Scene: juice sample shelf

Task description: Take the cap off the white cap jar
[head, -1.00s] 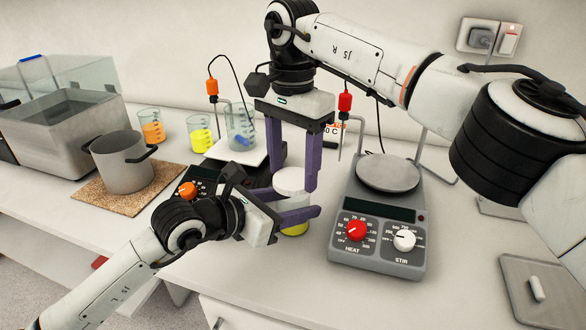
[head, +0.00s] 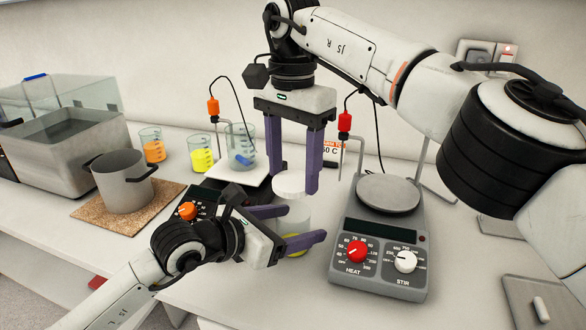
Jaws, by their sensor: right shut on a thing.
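The white cap jar is a clear jar (head: 296,216) with yellow content at its bottom, standing on the bench in front of the hotplates. Its white cap (head: 290,184) is between the fingertips of my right gripper (head: 292,183), which points down from above and is shut on it. The cap sits above the jar's body; I cannot tell how wide any gap is. My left gripper (head: 304,223) comes in from the lower left at the jar's height. Its fingers are spread, one behind the jar and one in front, and look open.
A grey hotplate stirrer (head: 380,245) stands close to the right. Another stirrer carries a beaker (head: 240,145) behind my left gripper. Yellow (head: 201,156) and orange (head: 153,148) beakers, a pot (head: 123,185) and a water bath (head: 65,140) stand left. Bench in front is clear.

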